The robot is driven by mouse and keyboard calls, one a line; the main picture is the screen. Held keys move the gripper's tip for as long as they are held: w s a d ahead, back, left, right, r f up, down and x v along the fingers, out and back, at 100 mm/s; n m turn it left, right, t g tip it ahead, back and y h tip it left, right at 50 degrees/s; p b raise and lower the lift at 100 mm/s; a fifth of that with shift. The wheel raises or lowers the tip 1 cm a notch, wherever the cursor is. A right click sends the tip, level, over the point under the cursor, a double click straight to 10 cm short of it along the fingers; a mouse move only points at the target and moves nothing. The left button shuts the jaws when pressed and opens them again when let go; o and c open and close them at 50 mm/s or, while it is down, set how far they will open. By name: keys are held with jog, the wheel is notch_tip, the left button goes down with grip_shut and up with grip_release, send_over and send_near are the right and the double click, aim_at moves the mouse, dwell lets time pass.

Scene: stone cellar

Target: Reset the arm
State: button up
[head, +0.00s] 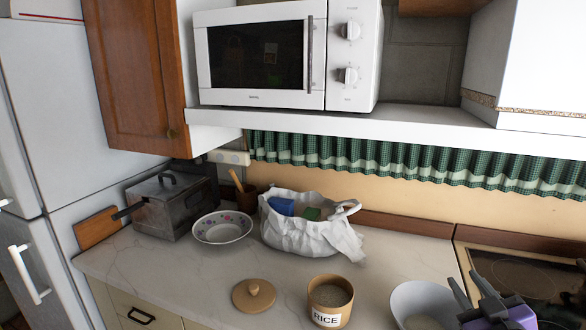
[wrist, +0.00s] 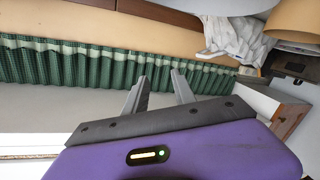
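My gripper (head: 466,283) is at the lower right of the head view, above the right part of the counter and partly in front of a white bowl. In the wrist view, my gripper (wrist: 159,77) has its two grey fingers apart, with nothing between them. The purple gripper body fills the bottom of that view. The fingers point toward the green checked curtain (wrist: 80,65).
An open rice jar (head: 328,317), its wooden lid (head: 254,295), a white bowl (head: 402,302), a patterned bowl (head: 222,239) and a white bag (head: 300,236) stand on the counter (head: 130,260). A microwave (head: 345,98) sits on the shelf above. A stove (head: 530,270) is at right.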

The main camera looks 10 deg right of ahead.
jog(key=s+a+f+y, duration=0.2)
jog(key=s+a+f, duration=0.1)
jog(key=s+a, duration=0.5)
jog(key=s+a+f+y, duration=0.1)
jog(key=s+a+f, duration=0.2)
jog(key=s+a, duration=0.6)
jog(key=s+a+f+m+g+y, duration=0.1)
jog(key=s+a+f, duration=0.3)
jog(key=s+a, duration=0.5)
jog(key=s+y, duration=0.1)
jog(key=s, duration=0.7)
jog(key=shift+s+y, duration=0.3)
